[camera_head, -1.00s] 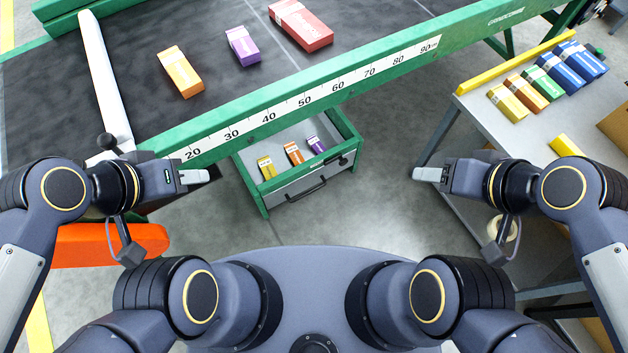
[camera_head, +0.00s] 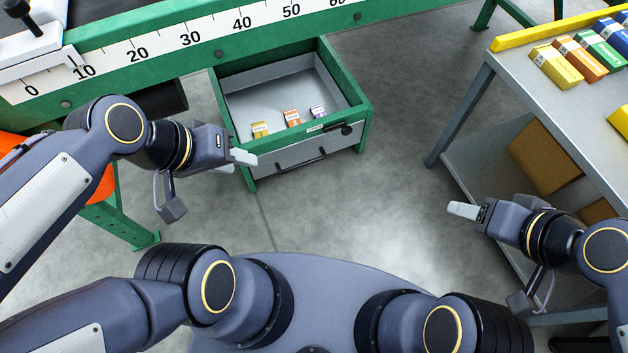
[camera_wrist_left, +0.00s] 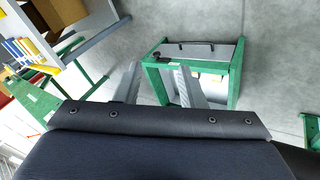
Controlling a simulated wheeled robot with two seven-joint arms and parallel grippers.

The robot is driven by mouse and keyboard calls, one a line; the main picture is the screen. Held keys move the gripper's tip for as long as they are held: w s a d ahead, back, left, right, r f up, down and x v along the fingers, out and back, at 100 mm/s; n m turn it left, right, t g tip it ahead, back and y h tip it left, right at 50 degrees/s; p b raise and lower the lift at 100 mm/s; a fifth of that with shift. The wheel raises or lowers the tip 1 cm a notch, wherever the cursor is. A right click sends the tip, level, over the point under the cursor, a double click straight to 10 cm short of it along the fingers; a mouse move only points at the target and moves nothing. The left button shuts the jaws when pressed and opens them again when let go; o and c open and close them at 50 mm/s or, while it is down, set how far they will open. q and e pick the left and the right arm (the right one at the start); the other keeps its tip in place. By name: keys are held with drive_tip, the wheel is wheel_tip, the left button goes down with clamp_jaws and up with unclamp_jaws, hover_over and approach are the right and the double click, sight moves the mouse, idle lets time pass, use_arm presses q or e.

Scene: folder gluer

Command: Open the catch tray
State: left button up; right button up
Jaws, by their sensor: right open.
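The catch tray (camera_head: 344,149) is a green-framed grey drawer under the conveyor, with its inside visible from above. Its grey front has a long dark handle (camera_head: 302,164) and a black knob or latch (camera_head: 346,129) near the right corner. The tray front and handle (camera_wrist_left: 190,43) also show in the left wrist view. My left gripper (camera_head: 236,162) is open and empty, near the tray's left front corner and left of the handle. Whether it touches the frame is unclear. Its spread fingers (camera_wrist_left: 160,86) show in the left wrist view. My right gripper (camera_head: 464,210) is open and empty, well right of the tray.
Yellow, orange and purple cartons (camera_head: 292,118) sit in the tray. The green conveyor rail (camera_head: 218,53) with a ruler crosses above it. A grey workbench (camera_head: 510,90) with several cartons stands at right. The floor (camera_head: 330,215) before the tray is clear. An orange object (camera_head: 104,186) is at left.

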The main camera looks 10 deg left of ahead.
use_arm(q)
drive_tip(key=w+d+f+n+g+h+b, duration=0.1)
drive_tip(key=w+d+f+n+b, duration=0.15)
drive_tip(key=f+b, duration=0.4)
drive_tip(key=n+t+h, duration=0.7)
drive_tip(key=n+t, duration=0.3)
drive_tip(key=n, duration=2.3)
hover_over(303, 164)
drive_tip(key=s, duration=0.4)
wheel_tip(303, 164, down, 32)
wheel_tip(303, 164, down, 18)
drive_tip(key=s+a+n+t+y, duration=0.2)
drive_tip(key=n+y, duration=0.8)
drive_tip(key=n, duration=0.5)
drive_tip(key=shift+h, duration=0.3)
drive_tip(key=b+x, duration=0.1)
drive_tip(key=x, duration=0.3)
drive_tip(key=b+x, duration=0.1)
drive_tip(key=x, duration=0.1)
drive_tip(key=shift+s+d+b, duration=0.1)
drive_tip(key=shift+d+b, duration=0.15)
drive_tip(key=shift+b, duration=0.1)
drive_tip(key=shift+w, duration=0.5)
use_arm(e)
wheel_tip(303, 164, down, 12)
